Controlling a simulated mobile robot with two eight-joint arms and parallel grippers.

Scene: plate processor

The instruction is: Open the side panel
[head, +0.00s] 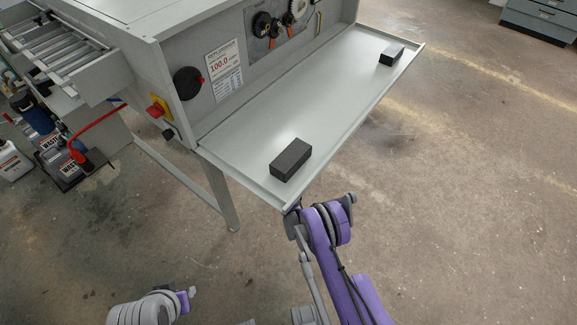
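The side panel (345,85) of the grey plate processor is folded down and lies roughly flat, like a shelf, along the machine's side. Two black blocks sit on its inner face: a near block (291,160) and a far block (391,54). My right arm, purple and grey, reaches up from the bottom to the panel's near corner. My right gripper is hidden at or under that corner, so its fingers and any contact cannot be made out. Part of my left arm shows at the bottom left, well below the panel; its gripper fingers cannot be made out.
A red-and-yellow switch (157,109) is on the corner. Waste containers (33,115) stand at left. A machine leg (220,200) stands below.

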